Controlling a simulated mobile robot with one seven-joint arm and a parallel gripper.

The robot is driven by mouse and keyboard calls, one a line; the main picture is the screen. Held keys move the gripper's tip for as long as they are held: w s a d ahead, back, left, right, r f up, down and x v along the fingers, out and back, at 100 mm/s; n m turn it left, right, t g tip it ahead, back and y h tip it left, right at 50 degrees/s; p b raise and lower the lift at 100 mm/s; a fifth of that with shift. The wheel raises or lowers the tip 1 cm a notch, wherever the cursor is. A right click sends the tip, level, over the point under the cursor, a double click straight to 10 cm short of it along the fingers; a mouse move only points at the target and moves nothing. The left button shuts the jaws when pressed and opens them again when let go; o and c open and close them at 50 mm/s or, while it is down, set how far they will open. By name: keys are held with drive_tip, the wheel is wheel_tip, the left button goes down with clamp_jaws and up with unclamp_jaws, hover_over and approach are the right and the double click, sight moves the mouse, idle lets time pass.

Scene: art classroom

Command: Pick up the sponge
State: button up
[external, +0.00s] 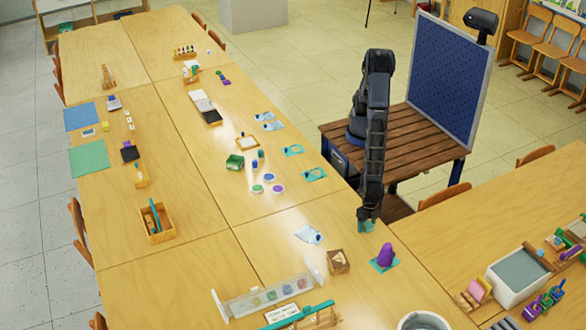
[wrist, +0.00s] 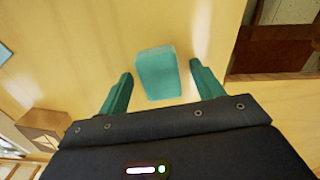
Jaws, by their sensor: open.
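The sponge is a teal block (wrist: 158,74) lying on the light wooden table. In the wrist view it is between and slightly ahead of the two teal fingers of my gripper (wrist: 161,69), with a gap on each side. My gripper is open and holds nothing. In the external view my gripper (external: 368,213) points down near the table's right edge. The sponge (external: 367,226) shows there as a small teal patch just under the fingers, partly hidden by them.
A wooden box (external: 339,262) and a purple object (external: 385,256) on a teal sheet stand nearby toward the front. A pale sheet (external: 309,235) lies to the left. The table (external: 230,215) ends just right of my gripper. Bare tabletop surrounds the sponge.

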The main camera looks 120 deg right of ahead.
drive_tip(key=c, duration=1)
drive_tip(key=shift+r, duration=0.1)
drive_tip(key=shift+c, duration=0.2)
